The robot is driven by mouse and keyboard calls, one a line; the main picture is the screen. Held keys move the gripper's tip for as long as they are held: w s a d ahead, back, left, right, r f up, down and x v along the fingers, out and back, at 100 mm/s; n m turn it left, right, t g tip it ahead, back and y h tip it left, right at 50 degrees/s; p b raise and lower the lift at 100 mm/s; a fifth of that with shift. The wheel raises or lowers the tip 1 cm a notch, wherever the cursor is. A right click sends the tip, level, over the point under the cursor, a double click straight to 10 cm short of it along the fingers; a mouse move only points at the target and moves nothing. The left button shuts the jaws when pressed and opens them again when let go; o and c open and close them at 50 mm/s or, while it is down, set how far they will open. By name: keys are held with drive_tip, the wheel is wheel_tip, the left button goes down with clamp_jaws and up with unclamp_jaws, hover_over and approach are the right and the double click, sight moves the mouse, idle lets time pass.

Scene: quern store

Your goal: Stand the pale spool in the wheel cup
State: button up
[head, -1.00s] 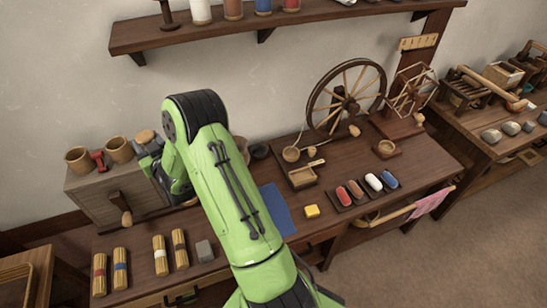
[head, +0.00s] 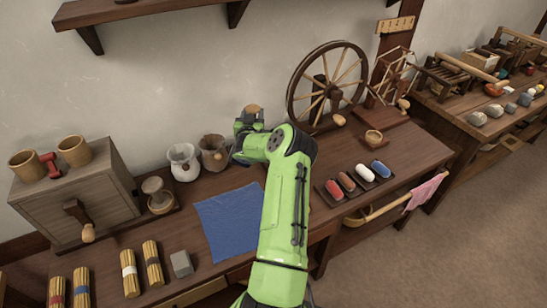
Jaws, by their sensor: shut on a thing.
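My gripper (head: 249,122) is above the bench, left of the spinning wheel (head: 331,88). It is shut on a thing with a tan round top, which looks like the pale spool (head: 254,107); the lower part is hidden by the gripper. Another small round cup at the wheel's left foot showed earlier and is now hidden behind my arm. I cannot tell which is the wheel cup.
White (head: 183,162) and brown (head: 213,153) pots stand close left of my gripper. A tray (head: 333,199) of coloured rolls lies to the right. A blue cloth (head: 228,220) lies flat at front. A drawer box (head: 78,188) with two cups stands at left.

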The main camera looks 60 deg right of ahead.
drive_tip(key=s+d+f+m+g+b, duration=0.1)
drive_tip(key=s+d+f+m+g, duration=0.1)
drive_tip(key=s+d, duration=0.3)
drive_tip(key=shift+h, duration=0.3)
drive_tip(key=f+b, duration=0.1)
drive_tip(key=f, duration=0.2)
drive_tip(key=f+b, duration=0.1)
drive_tip(key=f, duration=0.2)
drive_tip(key=s+f+b, duration=0.1)
drive_tip(key=f+b, duration=0.1)
drive_tip(key=f, duration=0.2)
drive_tip(key=shift+a+f, duration=0.1)
drive_tip(key=shift+a, duration=0.2)
drive_tip(key=shift+f, duration=0.3)
drive_tip(key=o, duration=1.2)
drive_tip(key=shift+c, duration=0.2)
drive_tip(key=shift+r, duration=0.2)
drive_tip(key=shift+a+r, duration=0.2)
drive_tip(key=shift+a, duration=0.1)
drive_tip(key=p+v, duration=0.5)
drive_tip(key=v, duration=0.6)
drive_tip(key=shift+a, duration=0.3)
